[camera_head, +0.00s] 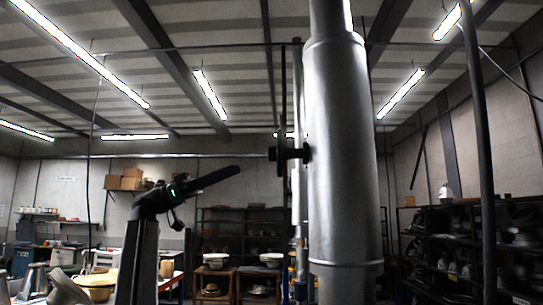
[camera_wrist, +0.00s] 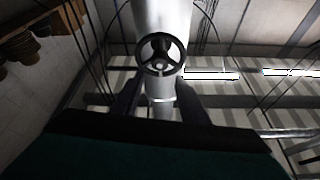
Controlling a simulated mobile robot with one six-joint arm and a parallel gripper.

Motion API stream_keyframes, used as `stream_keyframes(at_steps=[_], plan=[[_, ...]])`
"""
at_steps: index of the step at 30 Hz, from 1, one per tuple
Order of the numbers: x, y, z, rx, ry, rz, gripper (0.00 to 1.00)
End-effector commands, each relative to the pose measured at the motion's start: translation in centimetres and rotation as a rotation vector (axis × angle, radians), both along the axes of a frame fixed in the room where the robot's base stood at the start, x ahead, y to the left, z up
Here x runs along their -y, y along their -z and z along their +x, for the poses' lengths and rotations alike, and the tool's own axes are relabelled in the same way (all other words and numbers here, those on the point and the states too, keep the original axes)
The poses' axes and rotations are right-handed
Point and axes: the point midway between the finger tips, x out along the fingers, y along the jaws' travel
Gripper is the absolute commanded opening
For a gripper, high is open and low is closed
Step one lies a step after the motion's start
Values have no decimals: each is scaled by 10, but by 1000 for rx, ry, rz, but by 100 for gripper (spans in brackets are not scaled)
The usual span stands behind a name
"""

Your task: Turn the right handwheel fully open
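One dark spoked handwheel (camera_wrist: 161,55) faces the wrist camera, mounted on the silver cylinder (camera_wrist: 160,15). In the head view, a dark fitting (camera_head: 290,153), apparently this handwheel seen edge-on, sticks out from the left side of the large metal cylinder (camera_head: 342,150). My gripper (camera_head: 238,169) points right toward it, slightly lower and clear of it in the picture. In the wrist view my two dark fingers (camera_wrist: 158,88) stand apart below the wheel, with nothing between them. I cannot tell how far the wheel is turned.
A vertical pipe (camera_head: 480,150) stands at the right, and thin rods run beside the cylinder. Shelves with hats (camera_head: 240,235) are behind, and a dark loaded rack (camera_head: 455,245) is at the right. The air between my gripper and the fitting looks clear.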

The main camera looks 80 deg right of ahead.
Motion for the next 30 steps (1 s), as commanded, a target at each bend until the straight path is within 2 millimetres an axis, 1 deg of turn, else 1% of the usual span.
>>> stream_keyframes(at_steps=[8,24,30], plan=[[1,-11,-26,0,1,1,40],[6,-41,-97,1,0,1,40],[8,-48,-115,1,-2,2,40]])
